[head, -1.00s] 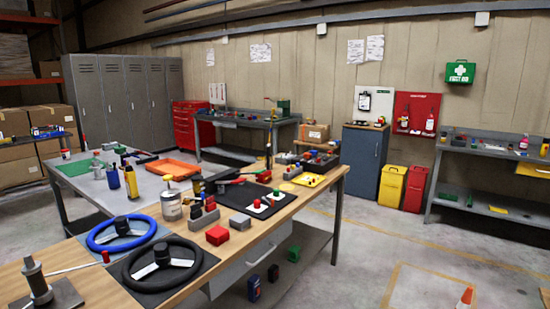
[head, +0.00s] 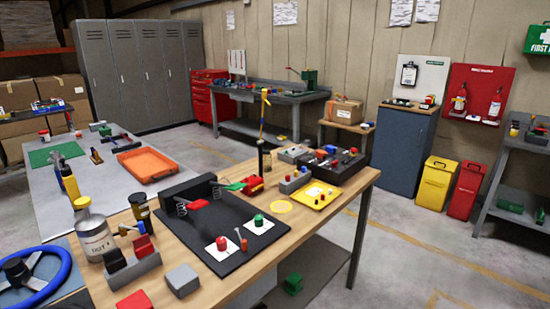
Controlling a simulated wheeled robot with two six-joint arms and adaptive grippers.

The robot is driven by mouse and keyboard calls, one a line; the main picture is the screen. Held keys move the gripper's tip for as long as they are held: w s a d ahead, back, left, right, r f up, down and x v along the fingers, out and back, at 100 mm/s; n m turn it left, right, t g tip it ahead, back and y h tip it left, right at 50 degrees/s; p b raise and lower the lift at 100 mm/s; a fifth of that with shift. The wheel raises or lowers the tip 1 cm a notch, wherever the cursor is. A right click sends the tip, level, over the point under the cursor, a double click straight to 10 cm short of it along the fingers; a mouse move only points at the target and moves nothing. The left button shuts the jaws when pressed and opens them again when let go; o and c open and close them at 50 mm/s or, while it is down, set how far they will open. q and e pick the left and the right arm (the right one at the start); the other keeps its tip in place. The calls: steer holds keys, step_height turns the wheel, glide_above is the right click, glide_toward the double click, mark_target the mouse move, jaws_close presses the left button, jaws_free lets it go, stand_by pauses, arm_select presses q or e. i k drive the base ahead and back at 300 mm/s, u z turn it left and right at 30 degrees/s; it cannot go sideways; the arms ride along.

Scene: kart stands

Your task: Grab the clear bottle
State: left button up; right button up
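I cannot make out a clearly see-through bottle in the head view. Bottle-like things on the near benches are a yellow bottle (head: 70,184) on the grey table at the left and a small dark jar (head: 139,207) behind the light paint tin (head: 96,240). A tall dark container (head: 264,158) with a yellow upright part stands at the wooden bench's back edge. Neither of my grippers is in view.
An orange tray (head: 148,166) lies on the grey table. Floor (head: 400,265) is open at the right.

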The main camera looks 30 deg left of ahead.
mark_target(267, 155)
steer(key=z, duration=0.55)
steer(key=i, duration=3.95)
steer(key=u, duration=2.55)
